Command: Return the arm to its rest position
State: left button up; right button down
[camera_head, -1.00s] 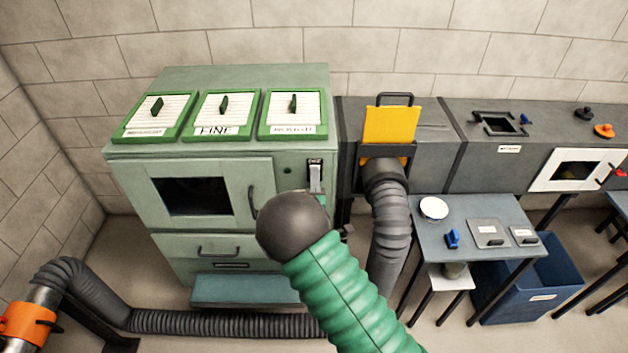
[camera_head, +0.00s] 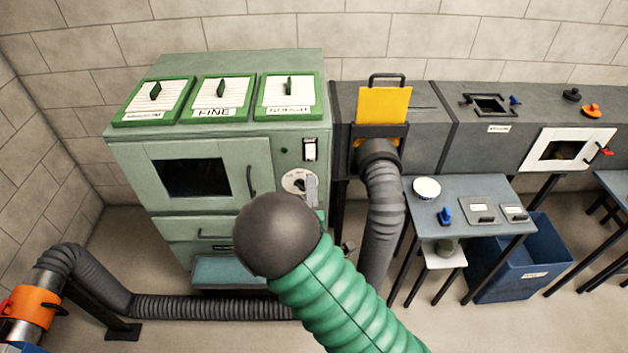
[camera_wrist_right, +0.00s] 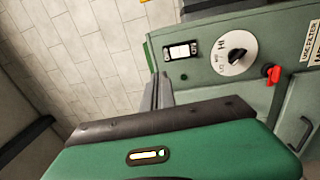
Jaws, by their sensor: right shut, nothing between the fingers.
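My right arm shows in the head view as a green ribbed sleeve with a dark round elbow, in front of the pale green cabinet (camera_head: 215,150). My right gripper (camera_head: 312,188) is partly hidden behind that elbow; only a grey part shows beside the cabinet's dial (camera_head: 293,181). In the right wrist view my gripper's grey fingers (camera_wrist_right: 160,92) are together and empty, just in front of the cabinet face and apart from the dial (camera_wrist_right: 235,56), as far as I can tell. My left gripper is not in view.
A grey hose (camera_head: 382,215) runs down from the duct with a yellow plate (camera_head: 383,103). A red knob (camera_wrist_right: 272,74) sits near the dial. Open floor lies in front.

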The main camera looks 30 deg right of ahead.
jog(key=s+a+f+m+g+y, duration=0.3)
jog(key=a+f+m+g+y, duration=0.45)
jog(key=f, duration=0.25)
jog(key=s+a+m+g+y, duration=0.1)
jog(key=s+a+m+g, duration=0.1)
jog(key=s, duration=0.5)
jog(key=s+a+m+g+y, duration=0.1)
jog(key=s+a+m+g, duration=0.1)
jog(key=s+g, duration=0.2)
jog(key=s, duration=0.3)
jog(key=shift+a, duration=0.35)
jog(key=shift+f, duration=0.1)
